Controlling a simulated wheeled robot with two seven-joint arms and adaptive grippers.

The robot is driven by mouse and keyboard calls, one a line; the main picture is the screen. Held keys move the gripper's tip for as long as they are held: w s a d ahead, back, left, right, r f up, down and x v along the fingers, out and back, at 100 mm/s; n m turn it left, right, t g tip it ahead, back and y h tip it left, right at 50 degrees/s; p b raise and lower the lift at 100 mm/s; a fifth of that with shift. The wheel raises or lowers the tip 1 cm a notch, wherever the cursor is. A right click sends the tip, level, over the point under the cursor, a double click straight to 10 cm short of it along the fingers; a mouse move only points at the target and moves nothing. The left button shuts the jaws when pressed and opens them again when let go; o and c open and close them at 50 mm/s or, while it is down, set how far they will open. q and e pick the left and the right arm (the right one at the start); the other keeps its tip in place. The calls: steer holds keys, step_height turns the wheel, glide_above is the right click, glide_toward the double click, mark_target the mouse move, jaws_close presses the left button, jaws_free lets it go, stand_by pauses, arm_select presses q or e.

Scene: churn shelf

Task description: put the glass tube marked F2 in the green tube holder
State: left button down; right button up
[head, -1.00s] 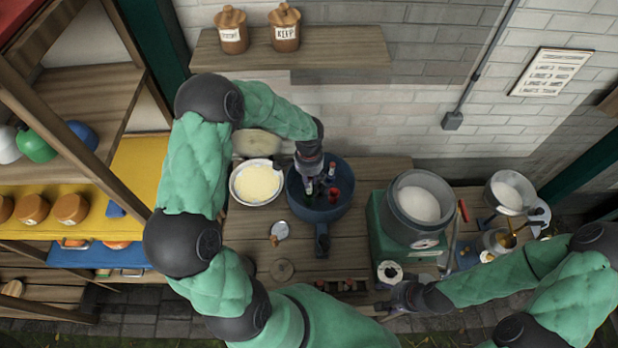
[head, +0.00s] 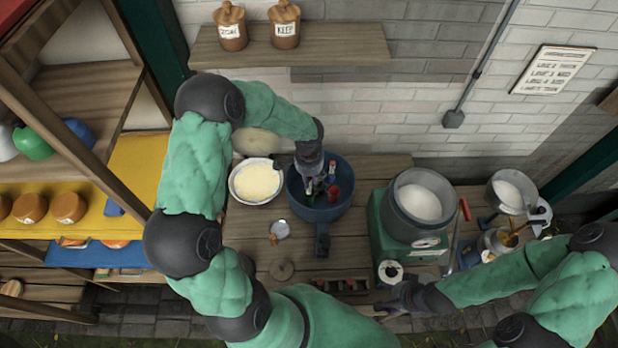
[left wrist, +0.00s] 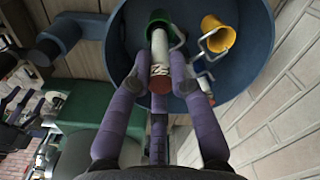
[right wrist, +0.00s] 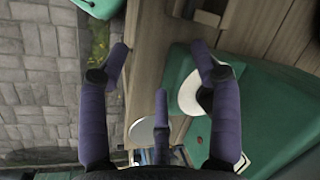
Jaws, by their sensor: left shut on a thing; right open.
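The label's marking is too blurred to read surely. The green tube holder (left wrist: 158,17) is at the tube's far end; the tube lines up with its mouth, and I cannot tell how deep it reaches inside. In the head view, my left gripper (head: 314,180) is low over the round blue pan (head: 338,214) that bears the holders. My right gripper (right wrist: 160,55) is open and empty by the bench's front edge.
A yellow holder (left wrist: 217,36) with a wire handle is beside the green one. A red holder (head: 346,173) shows in the pan in the head view. A white bowl (head: 257,181) stands left of the pan, and a green scale with a grey pot (head: 422,203) stands right.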

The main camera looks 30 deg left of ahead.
mark_target(381, 299)
arm_select(q)
steer(key=shift+f+b, duration=2.15)
steer(key=shift+f, duration=0.3)
arm_select(e)
steer(key=shift+f, duration=2.2)
arm_select(q)
steer(key=shift+s+f, duration=0.1)
steer(key=shift+f, duration=0.1)
arm_select(e)
steer(key=shift+s+f, duration=0.15)
steer(key=shift+f, duration=0.1)
arm_select(q)
steer(key=c, duration=0.7)
jaws_free()
steer(key=shift+c, duration=0.2)
steer(key=shift+r, duration=0.15)
steer(key=shift+r+p, duration=0.3)
steer(key=shift+r, duration=0.3)
arm_select(e)
steer(key=shift+r, duration=0.45)
arm_select(q)
steer(key=shift+r+p, duration=0.85)
steer(key=shift+r, duration=0.45)
arm_select(e)
steer(key=shift+r, duration=0.9)
arm_select(q)
steer(key=shift+r+p, duration=1.6)
steer(key=shift+r, duration=1)
arm_select(e)
steer(key=shift+r, duration=1.65)
